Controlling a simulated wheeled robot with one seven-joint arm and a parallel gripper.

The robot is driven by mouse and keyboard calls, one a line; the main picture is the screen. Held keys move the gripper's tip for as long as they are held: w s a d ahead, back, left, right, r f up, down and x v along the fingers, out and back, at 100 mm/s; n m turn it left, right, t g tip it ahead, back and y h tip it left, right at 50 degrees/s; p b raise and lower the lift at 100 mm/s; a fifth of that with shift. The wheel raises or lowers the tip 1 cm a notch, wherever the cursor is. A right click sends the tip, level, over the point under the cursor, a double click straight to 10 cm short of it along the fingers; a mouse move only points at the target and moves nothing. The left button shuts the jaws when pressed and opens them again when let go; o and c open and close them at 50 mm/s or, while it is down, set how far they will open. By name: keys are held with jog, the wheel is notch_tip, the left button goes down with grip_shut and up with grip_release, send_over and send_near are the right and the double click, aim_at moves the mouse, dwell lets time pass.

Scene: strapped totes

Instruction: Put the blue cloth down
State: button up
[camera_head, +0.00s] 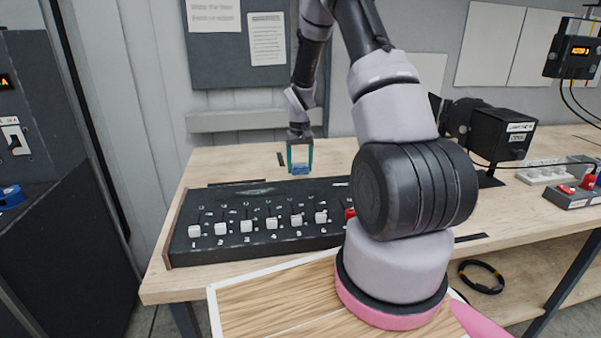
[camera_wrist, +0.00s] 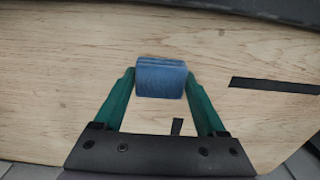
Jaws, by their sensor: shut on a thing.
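My gripper (camera_wrist: 160,85) has its two green fingers closed on the folded blue cloth (camera_wrist: 161,79). In the head view my gripper (camera_head: 300,160) is past the far side of the black slider panel, over the wooden table (camera_head: 345,150). The blue cloth (camera_head: 300,169) shows small between the fingertips there. I cannot tell for sure whether the cloth's underside touches the table or hangs just above it.
The black slider panel (camera_head: 265,247) with several white knobs lies in front of my gripper. Dark strips (camera_wrist: 275,85) mark the tabletop. A black lamp-like box (camera_head: 503,135) stands to the right. Bare wood surrounds the cloth.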

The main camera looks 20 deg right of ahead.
jog(key=shift+f, duration=1.25)
jog(key=shift+f, duration=0.15)
jog(key=o, duration=1.6)
jog(key=shift+c, duration=0.2)
notch_tip(320, 180, up, 12)
jog(key=shift+a+r, duration=0.1)
jog(key=shift+r, duration=0.15)
notch_tip(320, 180, up, 8)
jog(key=t, duration=0.1)
send_over(299, 165)
jog(key=s+a, duration=0.2)
jog(key=s, duration=0.1)
jog(key=s+a+r+m+t, duration=0.1)
jog(key=s+a+r+t, duration=0.15)
jog(key=s+r, duration=0.6)
jog(key=s+a+r+t+y, duration=0.1)
jog(key=s+a+r+t, duration=0.1)
jog(key=s+r, duration=0.3)
jog(key=s+a+r+m+t+y, duration=0.1)
jog(key=s+a+r, duration=0.2)
jog(key=s, duration=1)
notch_tip(299, 165, up, 3)
jog(key=shift+f+t, duration=0.2)
jog(key=shift+t, duration=0.15)
